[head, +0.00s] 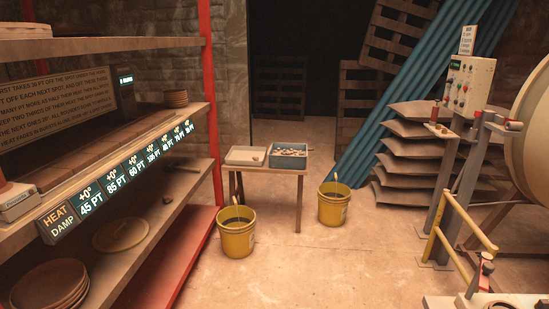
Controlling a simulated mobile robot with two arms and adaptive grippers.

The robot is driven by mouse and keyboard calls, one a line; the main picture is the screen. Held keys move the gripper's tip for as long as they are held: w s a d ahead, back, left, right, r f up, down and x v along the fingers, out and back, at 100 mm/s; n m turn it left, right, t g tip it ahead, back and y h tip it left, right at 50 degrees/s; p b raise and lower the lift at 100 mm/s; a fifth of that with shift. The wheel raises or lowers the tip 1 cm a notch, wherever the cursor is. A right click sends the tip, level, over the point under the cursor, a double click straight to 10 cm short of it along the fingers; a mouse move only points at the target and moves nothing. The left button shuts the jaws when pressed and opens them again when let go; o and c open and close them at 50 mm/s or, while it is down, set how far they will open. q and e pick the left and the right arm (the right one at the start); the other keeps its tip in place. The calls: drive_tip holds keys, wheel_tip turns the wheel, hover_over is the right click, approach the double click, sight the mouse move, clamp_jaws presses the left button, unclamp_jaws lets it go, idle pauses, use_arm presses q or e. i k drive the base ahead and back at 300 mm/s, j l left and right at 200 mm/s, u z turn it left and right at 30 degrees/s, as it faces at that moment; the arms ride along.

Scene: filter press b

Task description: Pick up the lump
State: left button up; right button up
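A small wooden table (299,208) stands in the middle distance. On it is a blue crate (288,163) filled with several small pale lumps (290,151). A flat pale tray or board (244,155) lies left of the crate, with a small detail on its right side that is too small to make out. I cannot tell which piece is the task's lump. Neither of my grippers shows in the head view.
Yellow buckets stand before the table (236,238) and right of it (333,208). A shelf rack (200,236) with lit labels (121,181) fills the left. A control box (470,86), stacked sacks (402,157) and yellow railing (462,225) stand right. The middle floor is clear.

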sight(166, 199)
drive_tip(key=i, duration=1.8)
drive_tip(key=l+z, duration=0.05)
drive_tip(key=l, duration=0.05)
